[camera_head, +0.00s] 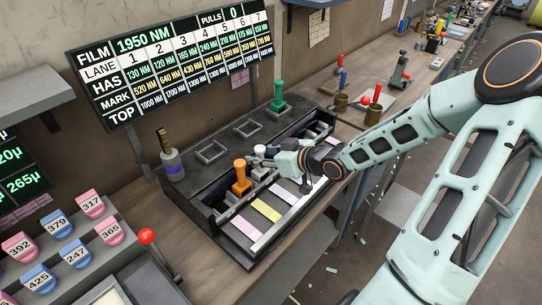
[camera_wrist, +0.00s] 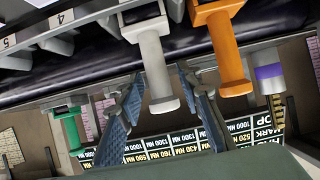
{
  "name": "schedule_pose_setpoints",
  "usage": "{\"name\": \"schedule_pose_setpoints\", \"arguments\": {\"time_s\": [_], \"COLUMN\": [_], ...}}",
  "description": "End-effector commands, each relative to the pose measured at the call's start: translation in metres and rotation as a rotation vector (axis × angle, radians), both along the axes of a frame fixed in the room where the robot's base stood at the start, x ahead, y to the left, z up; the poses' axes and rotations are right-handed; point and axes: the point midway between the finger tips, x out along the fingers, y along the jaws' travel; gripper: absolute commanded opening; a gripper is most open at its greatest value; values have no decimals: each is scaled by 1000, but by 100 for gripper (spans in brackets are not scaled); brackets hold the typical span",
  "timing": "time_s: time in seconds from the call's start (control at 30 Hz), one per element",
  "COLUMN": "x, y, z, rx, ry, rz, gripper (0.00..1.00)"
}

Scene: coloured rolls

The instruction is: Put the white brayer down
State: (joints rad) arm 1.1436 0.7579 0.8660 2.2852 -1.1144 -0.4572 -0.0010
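The white brayer (camera_wrist: 153,62) stands upright at the front trough, its white handle end pointing toward the wrist camera. In the head view its pale top (camera_head: 259,151) shows beside the orange brayer (camera_head: 241,179), partly hidden by my gripper. My gripper (camera_wrist: 162,88) has its two blue-grey fingers on either side of the white handle, with a visible gap on each side, so it looks open around the handle. The orange brayer also stands close on the right in the wrist view (camera_wrist: 226,50). The white brayer's lower end is not clear.
A green brayer (camera_head: 278,95) stands at the far end of the dark bench unit (camera_head: 196,185). Coloured strips (camera_head: 264,210) lie along the front. A red-knobbed lever (camera_head: 147,237) stands at the near left.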

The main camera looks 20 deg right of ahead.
Motion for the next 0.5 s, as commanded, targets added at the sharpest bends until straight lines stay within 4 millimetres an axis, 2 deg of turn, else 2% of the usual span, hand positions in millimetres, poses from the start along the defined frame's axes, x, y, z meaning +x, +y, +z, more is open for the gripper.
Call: {"name": "schedule_pose_setpoints", "arguments": {"time_s": [0.17,0.5], "x": [-17,-65], "y": [-14,-45], "z": [13,45], "rx": [-2,-3], "ry": [1,2], "rz": [-5,-5], "gripper": [33,33]}}
